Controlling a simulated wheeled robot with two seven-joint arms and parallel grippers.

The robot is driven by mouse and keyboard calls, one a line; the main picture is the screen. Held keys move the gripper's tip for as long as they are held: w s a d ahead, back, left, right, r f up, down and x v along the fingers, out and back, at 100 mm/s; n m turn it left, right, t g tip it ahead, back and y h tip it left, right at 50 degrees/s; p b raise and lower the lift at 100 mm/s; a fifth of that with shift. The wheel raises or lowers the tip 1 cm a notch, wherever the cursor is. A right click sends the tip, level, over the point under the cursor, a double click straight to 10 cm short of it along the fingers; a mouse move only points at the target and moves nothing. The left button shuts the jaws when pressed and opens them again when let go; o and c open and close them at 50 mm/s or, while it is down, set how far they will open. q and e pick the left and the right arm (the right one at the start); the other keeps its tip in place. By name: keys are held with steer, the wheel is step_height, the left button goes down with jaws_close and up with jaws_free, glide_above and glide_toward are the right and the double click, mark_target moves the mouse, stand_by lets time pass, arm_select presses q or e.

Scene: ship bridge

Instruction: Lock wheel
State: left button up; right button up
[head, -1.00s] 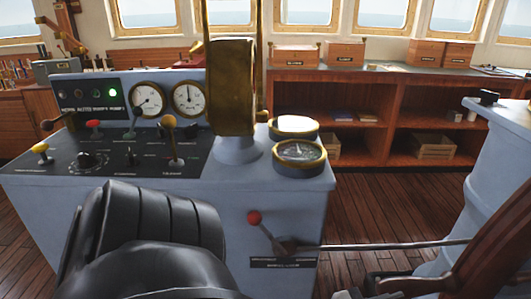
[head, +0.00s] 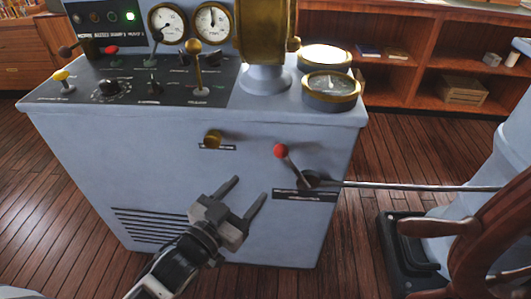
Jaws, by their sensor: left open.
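The wooden ship's wheel (head: 466,240) is at the right edge, partly cut off, in front of a pale blue pedestal. A red-knobbed lever (head: 281,152) sits on the front of the pale blue console (head: 90,150), tilted up and to the left. A thin metal rod (head: 420,186) runs from the lever's pivot rightward to the wheel pedestal. A label plate lies under the pivot, too small to read. My left gripper (head: 248,191) is open and empty, below and left of the lever, pointing up and right, apart from it. My right gripper is not in view.
A brass knob (head: 212,139) sits on the console front, left of the lever. Several levers, gauges and a round compass (head: 331,88) are on top. A black foot unit (head: 408,262) stands on the floor below the wheel. Floor between console and pedestal is clear.

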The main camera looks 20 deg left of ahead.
mark_target(277, 155)
arm_select(q)
steer(key=x, duration=1.3)
steer(key=shift+w, duration=0.15)
steer(key=shift+c, duration=0.3)
